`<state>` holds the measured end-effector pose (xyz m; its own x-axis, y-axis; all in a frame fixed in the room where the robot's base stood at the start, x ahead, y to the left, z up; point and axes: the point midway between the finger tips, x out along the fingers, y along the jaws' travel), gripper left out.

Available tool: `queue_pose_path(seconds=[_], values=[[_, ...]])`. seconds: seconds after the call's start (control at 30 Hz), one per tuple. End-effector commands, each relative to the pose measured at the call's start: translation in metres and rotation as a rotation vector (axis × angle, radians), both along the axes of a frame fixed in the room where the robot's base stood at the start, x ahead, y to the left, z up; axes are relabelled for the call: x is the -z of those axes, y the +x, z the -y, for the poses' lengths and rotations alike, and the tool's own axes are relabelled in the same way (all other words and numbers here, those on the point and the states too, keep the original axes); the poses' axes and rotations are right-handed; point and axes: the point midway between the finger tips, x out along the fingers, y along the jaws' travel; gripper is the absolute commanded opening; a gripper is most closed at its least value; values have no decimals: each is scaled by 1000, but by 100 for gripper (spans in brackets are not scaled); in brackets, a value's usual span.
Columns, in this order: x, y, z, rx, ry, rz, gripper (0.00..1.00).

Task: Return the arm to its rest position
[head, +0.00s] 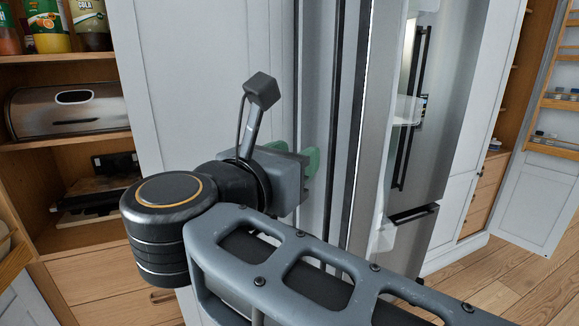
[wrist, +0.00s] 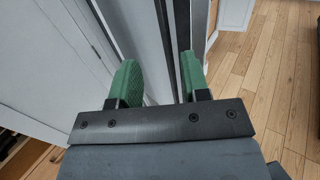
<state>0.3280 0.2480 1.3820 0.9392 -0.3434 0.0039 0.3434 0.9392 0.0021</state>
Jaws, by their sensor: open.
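My gripper (head: 298,160) is in the middle of the head view, at the end of my raised grey arm. Its green fingers are partly hidden behind the gripper body there. In the wrist view my gripper (wrist: 157,75) has its two green fingers spread apart, with nothing held between them. Beyond the fingers are a pale panel and a dark vertical edge; I cannot tell whether the fingers touch them.
White panels (head: 190,80) are behind my arm. Shelves at left hold a bread bin (head: 68,108). Open wooden floor (head: 500,285) lies at the lower right.

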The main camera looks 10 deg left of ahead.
Motion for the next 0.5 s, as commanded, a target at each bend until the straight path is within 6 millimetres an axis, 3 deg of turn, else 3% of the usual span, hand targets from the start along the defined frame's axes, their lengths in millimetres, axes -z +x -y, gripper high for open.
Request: queue_pose_path(seconds=[0.5], values=[[0,-9,-3,0,-2,-1,43]])
